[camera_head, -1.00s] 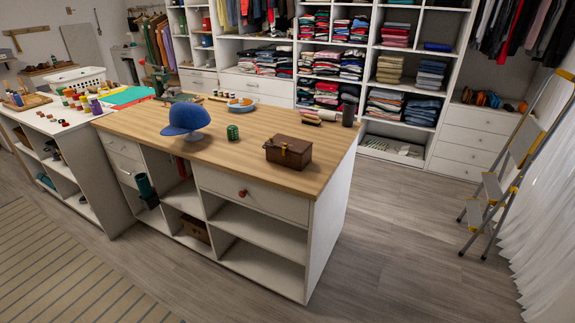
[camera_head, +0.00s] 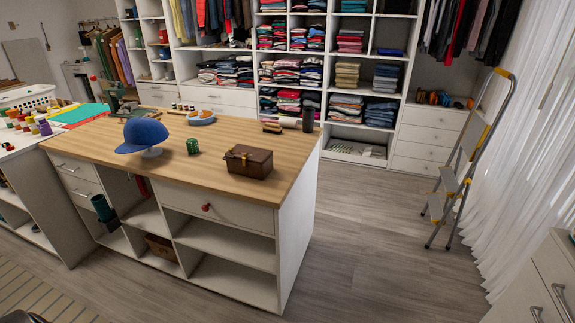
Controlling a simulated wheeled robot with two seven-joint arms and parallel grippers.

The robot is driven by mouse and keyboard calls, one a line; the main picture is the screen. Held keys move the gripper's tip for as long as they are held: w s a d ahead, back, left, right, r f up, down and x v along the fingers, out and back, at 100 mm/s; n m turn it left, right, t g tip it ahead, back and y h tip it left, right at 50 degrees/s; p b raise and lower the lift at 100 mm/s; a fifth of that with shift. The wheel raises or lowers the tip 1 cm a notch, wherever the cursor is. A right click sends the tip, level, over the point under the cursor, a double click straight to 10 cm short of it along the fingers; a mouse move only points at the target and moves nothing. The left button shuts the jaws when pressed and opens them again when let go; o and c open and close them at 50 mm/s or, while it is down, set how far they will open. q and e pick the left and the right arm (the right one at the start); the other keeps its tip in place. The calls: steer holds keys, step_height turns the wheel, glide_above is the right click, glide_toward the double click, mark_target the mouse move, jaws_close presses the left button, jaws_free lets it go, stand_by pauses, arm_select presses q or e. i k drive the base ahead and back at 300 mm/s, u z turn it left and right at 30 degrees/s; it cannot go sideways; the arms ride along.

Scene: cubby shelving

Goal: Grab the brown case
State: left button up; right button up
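A brown case (camera_head: 249,162) with a dark lid and a small metal clasp sits closed on the wooden top of the white island (camera_head: 200,157), near its front right part. A second brown box (camera_head: 162,247) lies in a low cubby of the island and is partly hidden by the cubby walls. Neither of my grippers is recognisable in the head view. A small dark shape cut off at the bottom left corner cannot be identified.
A blue cap (camera_head: 142,134) on a stand and a green cylinder (camera_head: 193,146) stand left of the case. A stepladder (camera_head: 465,160) stands at the right, and a drawer cabinet (camera_head: 545,285) at the lower right. Grey floor (camera_head: 375,235) right of the island is clear.

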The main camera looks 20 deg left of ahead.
mark_target(259, 171)
steer(key=i, duration=4.8)
steer(key=u, duration=3.7)
